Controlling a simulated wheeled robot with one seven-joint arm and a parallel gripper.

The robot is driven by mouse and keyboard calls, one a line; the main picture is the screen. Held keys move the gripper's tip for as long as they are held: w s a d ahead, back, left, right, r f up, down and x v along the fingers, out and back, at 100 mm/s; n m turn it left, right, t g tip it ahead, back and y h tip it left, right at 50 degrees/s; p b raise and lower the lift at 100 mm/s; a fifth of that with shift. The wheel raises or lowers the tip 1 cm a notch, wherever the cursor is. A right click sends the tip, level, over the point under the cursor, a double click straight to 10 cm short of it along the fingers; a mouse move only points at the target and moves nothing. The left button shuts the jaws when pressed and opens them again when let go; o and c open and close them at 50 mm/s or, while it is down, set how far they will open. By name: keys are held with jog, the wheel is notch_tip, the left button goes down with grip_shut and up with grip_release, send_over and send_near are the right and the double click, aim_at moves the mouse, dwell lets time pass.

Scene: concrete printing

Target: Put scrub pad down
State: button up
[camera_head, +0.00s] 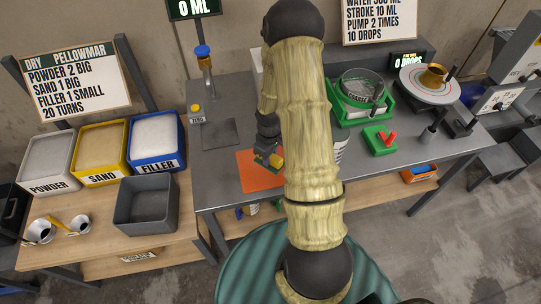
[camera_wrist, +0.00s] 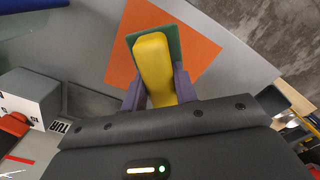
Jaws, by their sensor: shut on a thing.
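The scrub pad has a yellow grip and a green pad. In the wrist view the scrub pad (camera_wrist: 153,65) sits between the two purple-grey fingers of my gripper (camera_wrist: 158,88), which is shut on its yellow grip. An orange mat (camera_wrist: 202,47) lies on the grey table behind and below it. In the head view my gripper (camera_head: 270,155) is over the right part of the orange mat (camera_head: 252,178), with the scrub pad (camera_head: 276,161) low at its tip. I cannot tell whether the pad touches the mat. My arm hides the mat's right side.
The grey table (camera_head: 225,188) is clear in front of the mat. A dark square plate (camera_head: 220,132) lies left behind it. A green tray (camera_head: 345,120) with a sieve and a green block with a red part (camera_head: 381,140) stand to the right. A grey bin (camera_head: 146,207) stands left on the wooden table.

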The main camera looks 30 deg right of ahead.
jog(key=shift+w, duration=0.1)
jog(key=shift+a+f, duration=0.1)
jog(key=w+a+f+m, duration=0.1)
jog(key=a, duration=0.3)
jog(key=w+a+f+m+b, duration=0.1)
jog(key=a+f+m, duration=0.1)
jog(key=a, duration=0.1)
jog(key=w+a+f+m, duration=0.1)
jog(key=a+f+m, duration=0.1)
jog(key=a, duration=0.2)
jog(key=shift+w+a+f+b, duration=0.2)
jog(key=shift+w+a+b, duration=0.1)
jog(key=shift+w+a, duration=0.05)
jog(key=shift+a, duration=0.1)
